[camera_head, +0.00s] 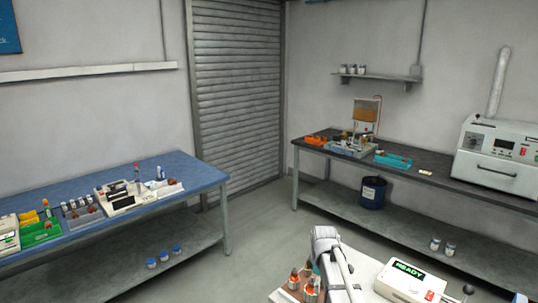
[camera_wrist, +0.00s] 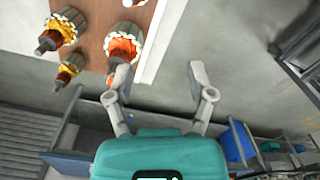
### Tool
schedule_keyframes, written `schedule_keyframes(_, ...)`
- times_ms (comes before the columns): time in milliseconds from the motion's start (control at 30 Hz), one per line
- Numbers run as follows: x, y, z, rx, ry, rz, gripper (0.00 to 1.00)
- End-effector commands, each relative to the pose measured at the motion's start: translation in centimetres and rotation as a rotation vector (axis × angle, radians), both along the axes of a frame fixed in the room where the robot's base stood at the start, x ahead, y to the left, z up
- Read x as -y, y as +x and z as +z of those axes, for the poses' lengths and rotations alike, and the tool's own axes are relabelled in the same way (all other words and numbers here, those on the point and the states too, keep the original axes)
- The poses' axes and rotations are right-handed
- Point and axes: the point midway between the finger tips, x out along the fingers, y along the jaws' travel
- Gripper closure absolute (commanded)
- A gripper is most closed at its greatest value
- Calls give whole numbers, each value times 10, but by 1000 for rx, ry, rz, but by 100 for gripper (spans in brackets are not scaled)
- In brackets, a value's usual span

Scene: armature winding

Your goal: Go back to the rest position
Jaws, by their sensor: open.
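My gripper (camera_wrist: 160,78) shows in the wrist view with its two grey fingers spread apart and nothing between them. Several armatures with copper, orange and yellow windings stand on a brown board (camera_wrist: 92,48) at the upper left of that view. One orange-wound armature (camera_wrist: 123,47) is close to the left fingertip in the picture; I cannot tell whether they touch. In the head view, armatures (camera_head: 310,289) show at the bottom, just left of my grey arm, which hides part of the board. My fingers are not clearly visible there.
A white device reading READY (camera_head: 410,279) stands right of my arm. A blue-topped bench (camera_head: 140,180) is at the left. A dark bench (camera_head: 430,176) along the right wall bears a white oven-like machine (camera_head: 497,155). The floor (camera_head: 265,235) between them is clear.

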Motion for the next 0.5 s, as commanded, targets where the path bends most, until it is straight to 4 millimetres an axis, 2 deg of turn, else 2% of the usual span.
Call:
schedule_keyframes(33, 0, -11, -7, 0, 0, -45, 30)
schedule_keyframes(500, 2, -103, -51, 5, -6, -676, 30)
